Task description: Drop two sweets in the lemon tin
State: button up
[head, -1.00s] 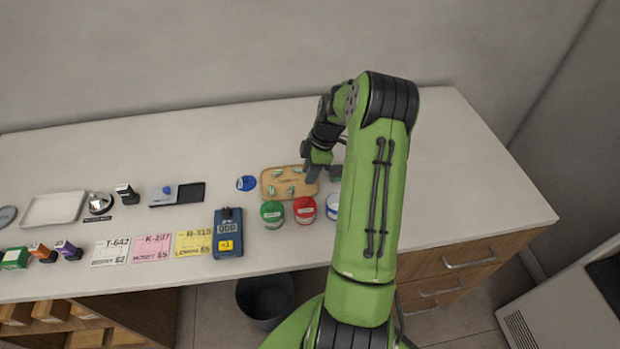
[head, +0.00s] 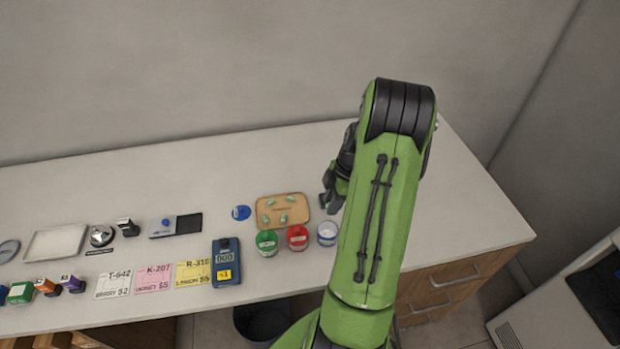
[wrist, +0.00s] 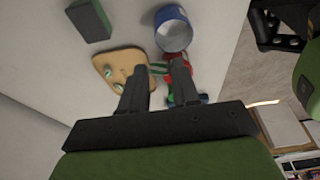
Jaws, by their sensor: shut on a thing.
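My gripper (head: 326,203) is just right of the wooden board, above the counter. In the wrist view, my gripper (wrist: 157,72) is shut on a small green-and-white sweet (wrist: 158,69) between its fingertips. Other wrapped sweets lie on the wooden board (head: 296,200), which also shows in the wrist view (wrist: 103,62). I cannot read which tin is lemon.
A dark green block (wrist: 90,19) lies on the counter. A blue device (head: 226,262) and price cards (head: 193,273) are at the left. The back of the counter is clear.

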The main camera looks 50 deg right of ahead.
jog(key=s, duration=0.2)
jog(key=b, duration=0.4)
send_over(333, 233)
notch_tip(333, 233, down, 6)
jog(key=shift+f, duration=0.1)
jog(key=o, duration=1.1)
jog(key=shift+c, duration=0.2)
jog(key=shift+r, duration=0.2)
jog(key=p+v, duration=0.1)
jog(key=v, duration=1.4)
jog(key=shift+s+r+p, duration=0.2)
jog(key=shift+r+p, duration=0.15)
jog(key=shift+d, duration=0.15)
